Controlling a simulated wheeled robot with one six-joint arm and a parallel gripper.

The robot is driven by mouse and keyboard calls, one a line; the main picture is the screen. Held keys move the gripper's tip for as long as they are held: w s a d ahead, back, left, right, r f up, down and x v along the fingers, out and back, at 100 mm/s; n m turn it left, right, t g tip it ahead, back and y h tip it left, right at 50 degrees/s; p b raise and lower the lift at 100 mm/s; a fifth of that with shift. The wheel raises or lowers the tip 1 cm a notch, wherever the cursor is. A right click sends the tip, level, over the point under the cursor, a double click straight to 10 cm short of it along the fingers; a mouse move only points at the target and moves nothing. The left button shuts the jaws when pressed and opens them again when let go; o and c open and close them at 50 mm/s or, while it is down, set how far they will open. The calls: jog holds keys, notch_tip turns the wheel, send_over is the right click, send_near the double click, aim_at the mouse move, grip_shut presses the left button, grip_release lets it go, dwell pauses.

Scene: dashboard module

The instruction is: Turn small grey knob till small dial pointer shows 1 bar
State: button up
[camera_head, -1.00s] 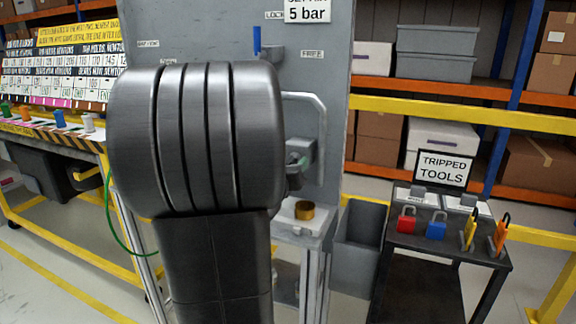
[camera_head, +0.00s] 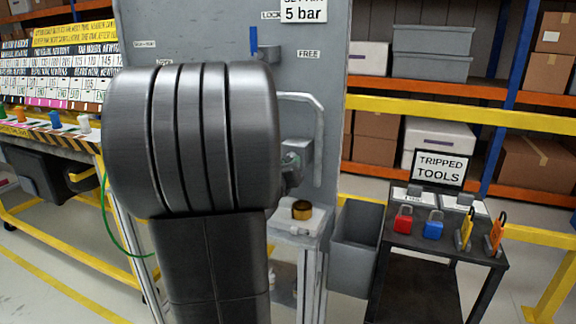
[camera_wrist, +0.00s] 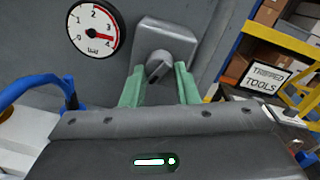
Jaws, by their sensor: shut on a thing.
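The small dial (camera_wrist: 93,30) is at the upper left in the wrist view, white with a scale up to 4. Its red pointer lies between 3 and 4, nearer 4. The small grey knob (camera_wrist: 158,68) projects from a grey housing to the right of the dial. My gripper (camera_wrist: 159,80) has its green fingers on either side of the knob and is shut on it.
The grey panel (camera_head: 200,30) carries a bent handle (camera_head: 318,130) and a blue lever (camera_head: 254,42). Below is a ledge with a brass-coloured piece (camera_head: 301,209). A grey bin (camera_head: 355,250) and a dark tool table (camera_head: 440,230) with padlocks stand at the right.

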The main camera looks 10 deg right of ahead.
jog(key=n+p, duration=0.2)
jog(key=n, duration=0.5)
jog(key=n+p, duration=0.3)
jog(key=n, duration=0.4)
jog(key=r+n+g+p, duration=0.1)
jog(key=n+p, duration=0.2)
jog(key=n, duration=0.3)
jog(key=shift+n+h, duration=0.4)
jog(key=n+p, duration=0.2)
jog(key=n, duration=0.2)
jog(key=shift+a, duration=0.1)
jog(key=shift+f+n+p, duration=0.15)
jog(key=shift+n+p, duration=0.6)
jog(key=shift+n, duration=0.85)
jog(key=shift+h, duration=0.4)
jog(key=o, duration=1)
jog(key=shift+c, duration=0.2)
